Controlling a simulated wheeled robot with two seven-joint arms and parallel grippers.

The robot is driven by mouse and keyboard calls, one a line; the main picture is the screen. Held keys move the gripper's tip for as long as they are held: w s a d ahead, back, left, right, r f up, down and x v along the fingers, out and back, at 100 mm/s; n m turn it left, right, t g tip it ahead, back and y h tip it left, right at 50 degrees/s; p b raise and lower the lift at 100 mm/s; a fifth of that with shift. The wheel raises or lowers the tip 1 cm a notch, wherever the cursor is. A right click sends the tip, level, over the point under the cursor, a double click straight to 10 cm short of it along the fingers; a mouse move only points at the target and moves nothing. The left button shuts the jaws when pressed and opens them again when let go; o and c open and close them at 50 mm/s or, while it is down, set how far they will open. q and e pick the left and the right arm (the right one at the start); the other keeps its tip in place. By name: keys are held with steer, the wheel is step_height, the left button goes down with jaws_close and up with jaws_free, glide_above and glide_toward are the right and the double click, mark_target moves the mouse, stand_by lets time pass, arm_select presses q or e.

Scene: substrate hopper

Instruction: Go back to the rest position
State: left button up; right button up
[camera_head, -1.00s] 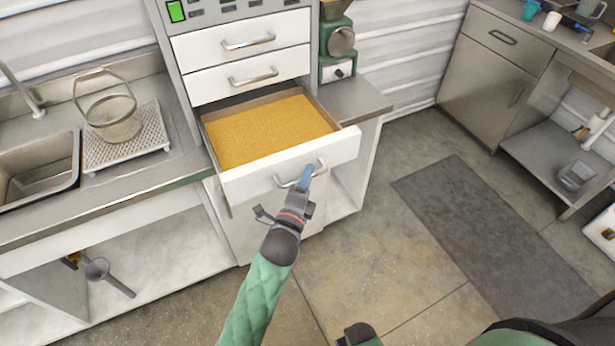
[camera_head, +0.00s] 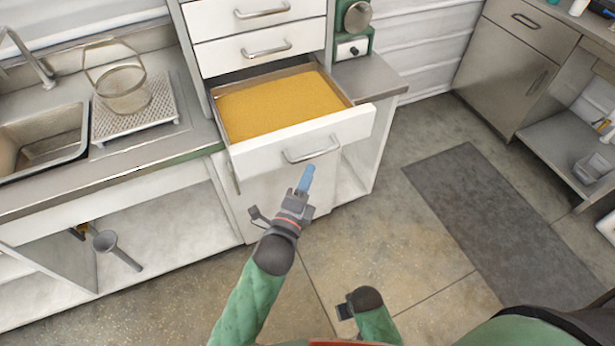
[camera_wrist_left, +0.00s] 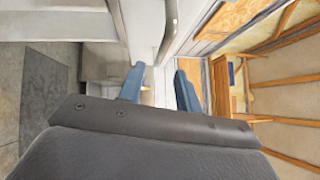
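My left gripper (camera_head: 305,178) is just below and in front of the open drawer's handle, apart from it. In the left wrist view its two blue fingers (camera_wrist_left: 158,85) stand apart with nothing between them. The drawer (camera_head: 300,140) is pulled out of the white cabinet and holds yellow granular substrate (camera_head: 278,105). Its metal handle (camera_head: 311,151) is free, and the handle bar also shows in the left wrist view (camera_wrist_left: 168,32). Part of my right arm shows at the bottom centre of the head view; its gripper fingers cannot be made out.
A sink (camera_head: 42,142) and a strainer basket (camera_head: 124,92) on a white rack (camera_head: 135,120) are at the left. A dark mat (camera_head: 500,220) lies on clear floor at the right.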

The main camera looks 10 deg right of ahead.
stand_by(0.3)
arm_select(q)
steer(key=s+a+f+n+g+y, duration=0.1)
steer(key=a+f+n+g+y, duration=0.35)
steer(key=f+n, duration=0.6)
steer(key=s+a+f+n+g+y, duration=0.1)
steer(key=a+f+n+g+y, duration=0.2)
steer(key=a+f+n+g, duration=0.75)
steer(key=s+a+f+n, duration=0.1)
steer(key=s+a+f, duration=0.2)
steer(key=s+f, duration=0.6)
steer(key=s+a+f+n+g, duration=0.1)
steer(key=s+a+f, duration=0.2)
steer(key=s+f, duration=0.7)
steer(key=shift+s+a+f+y, duration=0.15)
steer(key=shift+s+f+y, duration=0.2)
steer(key=shift+f, duration=0.75)
